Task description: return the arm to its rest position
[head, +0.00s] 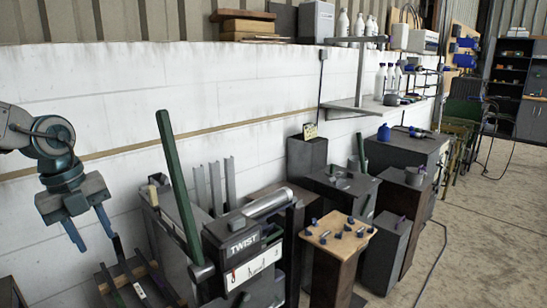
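My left gripper (96,243) hangs from my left arm (50,140) at the left edge of the head view. Its two blue fingers point down and stand apart, with nothing seen between them. It is in front of the white wall, above and beside a dark slotted rack (140,285) at the lower left. I cannot tell how high it is over the rack. My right arm and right gripper are not in view.
Right of my gripper stands a grey machine marked TWIST (243,247) with an upright green bar (178,188). A wooden-topped stand (340,238) and several dark pedestals are further right. Open concrete floor (490,230) lies at the right.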

